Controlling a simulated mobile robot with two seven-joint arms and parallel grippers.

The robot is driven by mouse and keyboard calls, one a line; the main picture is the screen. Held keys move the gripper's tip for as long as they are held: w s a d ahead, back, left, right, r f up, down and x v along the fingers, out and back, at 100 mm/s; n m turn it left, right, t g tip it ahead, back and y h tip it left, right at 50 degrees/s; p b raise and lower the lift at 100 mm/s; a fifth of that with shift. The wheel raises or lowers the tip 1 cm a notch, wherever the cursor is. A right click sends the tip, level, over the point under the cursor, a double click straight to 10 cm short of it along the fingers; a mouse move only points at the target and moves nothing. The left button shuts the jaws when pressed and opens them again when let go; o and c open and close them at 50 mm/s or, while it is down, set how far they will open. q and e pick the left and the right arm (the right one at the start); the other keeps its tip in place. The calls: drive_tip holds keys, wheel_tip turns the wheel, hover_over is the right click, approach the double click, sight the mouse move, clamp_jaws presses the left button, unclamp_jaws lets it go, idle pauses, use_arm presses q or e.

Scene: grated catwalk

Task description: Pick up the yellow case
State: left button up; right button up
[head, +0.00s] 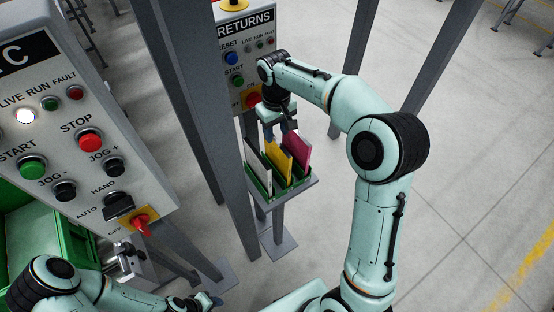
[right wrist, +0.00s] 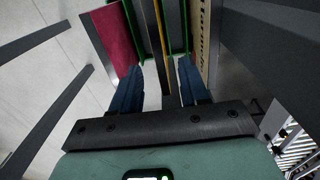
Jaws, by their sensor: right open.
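The yellow case (head: 277,158) stands upright in the middle slot of a green rack (head: 262,188), seen in the head view. My right gripper (head: 280,133) is open and empty just above the yellow case. In the right wrist view, the blue fingers of my right gripper (right wrist: 159,85) are apart, and the thin top edge of the yellow case (right wrist: 159,22) lies beyond them, roughly in line with the gap. My left gripper (head: 207,300) is low in the head view; its fingers are unclear.
The rack rests on a small grey stand (head: 312,181). A RETURNS panel (head: 237,62) is behind it. A grey post (head: 205,110) rises close on its left. A large button panel (head: 75,130) and a green bin (head: 82,238) are at left. The floor at right is open.

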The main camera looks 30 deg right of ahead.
sight(277, 142)
drive_tip(key=shift+w+f, duration=0.2)
drive_tip(key=shift+f, duration=1.05)
drive_tip(key=f, duration=0.2)
drive_tip(key=s+f, duration=0.1)
drive_tip(key=f, duration=0.1)
drive_tip(key=shift+d+f, duration=0.1)
drive_tip(key=shift+f, duration=0.05)
drive_tip(key=shift+w+f, duration=0.15)
drive_tip(key=shift+f, duration=0.1)
clamp_jaws()
